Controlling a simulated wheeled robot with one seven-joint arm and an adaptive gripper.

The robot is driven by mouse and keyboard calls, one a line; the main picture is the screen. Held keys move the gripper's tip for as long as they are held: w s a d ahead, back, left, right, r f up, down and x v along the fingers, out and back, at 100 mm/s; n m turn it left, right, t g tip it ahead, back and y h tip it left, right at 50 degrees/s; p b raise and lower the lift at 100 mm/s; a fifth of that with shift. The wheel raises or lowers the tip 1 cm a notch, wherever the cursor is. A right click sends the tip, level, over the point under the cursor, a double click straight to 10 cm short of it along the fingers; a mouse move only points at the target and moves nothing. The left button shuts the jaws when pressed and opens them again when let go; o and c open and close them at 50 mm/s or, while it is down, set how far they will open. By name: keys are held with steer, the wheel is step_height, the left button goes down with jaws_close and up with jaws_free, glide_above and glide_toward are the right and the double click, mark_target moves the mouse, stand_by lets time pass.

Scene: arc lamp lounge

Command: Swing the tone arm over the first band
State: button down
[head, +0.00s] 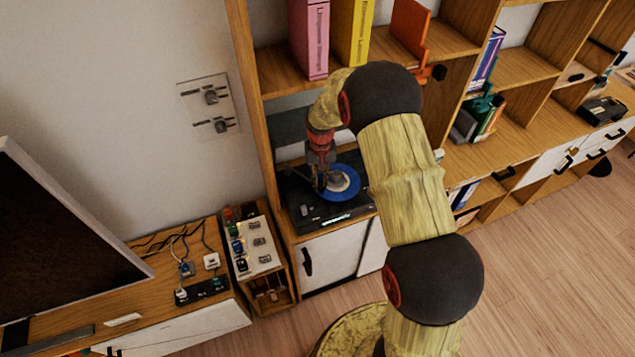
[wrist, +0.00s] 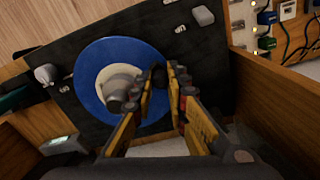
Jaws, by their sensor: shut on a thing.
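The record player (head: 330,218) is a black deck on a shelf inside the wooden unit. A blue record (head: 345,190) with a pale label lies on it; the record also shows in the wrist view (wrist: 92,88). My gripper (head: 320,186) is low over the record's left side. In the wrist view my gripper (wrist: 168,74) has its fingers close together near the record's edge, shut on a small dark part, which I take to be the tone arm. The fingers hide most of the tone arm, and whether its tip touches the record cannot be told.
Wooden shelf walls stand close around the deck. A grey knob (wrist: 47,74) and a pale block (wrist: 203,15) sit on the deck. A switch panel (head: 255,245) stands left of the unit, with a white cabinet door (head: 328,258) below. Books (head: 310,40) stand on the shelf above.

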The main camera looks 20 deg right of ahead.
steer(key=shift+w+r, duration=0.1)
steer(key=c, duration=1.8)
jaws_free()
steer(key=shift+o, duration=0.4)
